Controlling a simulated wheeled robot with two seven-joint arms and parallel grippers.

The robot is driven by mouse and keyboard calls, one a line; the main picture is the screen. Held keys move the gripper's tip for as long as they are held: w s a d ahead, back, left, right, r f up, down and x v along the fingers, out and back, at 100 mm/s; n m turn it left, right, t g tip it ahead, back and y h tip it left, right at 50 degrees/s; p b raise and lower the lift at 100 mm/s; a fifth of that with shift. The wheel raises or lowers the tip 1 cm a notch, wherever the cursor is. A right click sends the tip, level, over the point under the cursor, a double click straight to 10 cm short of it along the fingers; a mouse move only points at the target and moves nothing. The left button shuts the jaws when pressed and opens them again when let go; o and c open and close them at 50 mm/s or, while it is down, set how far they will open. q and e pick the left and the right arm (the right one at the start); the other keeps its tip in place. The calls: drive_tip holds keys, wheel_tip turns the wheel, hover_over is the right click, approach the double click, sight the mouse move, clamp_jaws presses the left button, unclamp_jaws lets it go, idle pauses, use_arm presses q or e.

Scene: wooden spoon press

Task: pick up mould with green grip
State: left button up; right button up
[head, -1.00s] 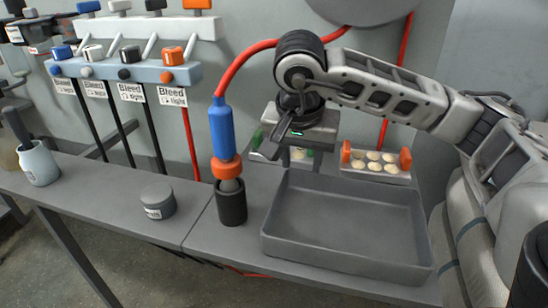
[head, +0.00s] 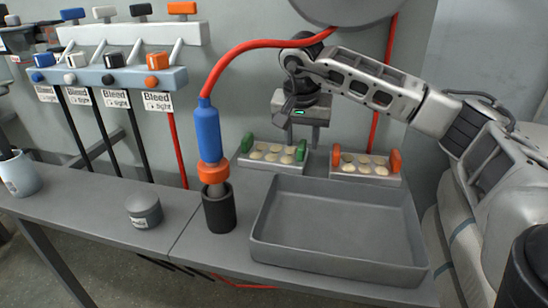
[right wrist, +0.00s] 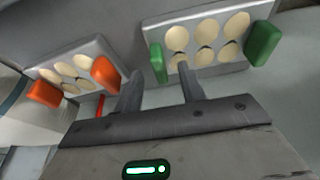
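The mould with green grips (head: 272,155) is a pale tray with several round cream-coloured wells and a green grip at each end. It stands at the back of the bench, behind the large grey tray. In the right wrist view the same green-grip mould (right wrist: 196,40) is at upper right. My right gripper (right wrist: 158,88) is open and empty, its fingers spread apart below the mould's left part in that view. In the head view my right gripper (head: 303,125) hangs above and slightly right of the mould, apart from it. My left gripper is not in view.
A similar mould with orange grips (head: 365,165) stands right of the green one. The large empty grey tray (head: 335,262) lies in front. A blue and orange nozzle (head: 207,135) on a red hose stands in a dark cup (head: 218,212) at left.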

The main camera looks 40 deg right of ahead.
drive_tip(key=shift+w+d+f, duration=0.1)
drive_tip(key=shift+d+f, duration=0.05)
drive_tip(key=shift+f, duration=0.55)
clamp_jaws()
drive_tip(key=shift+r, duration=0.1)
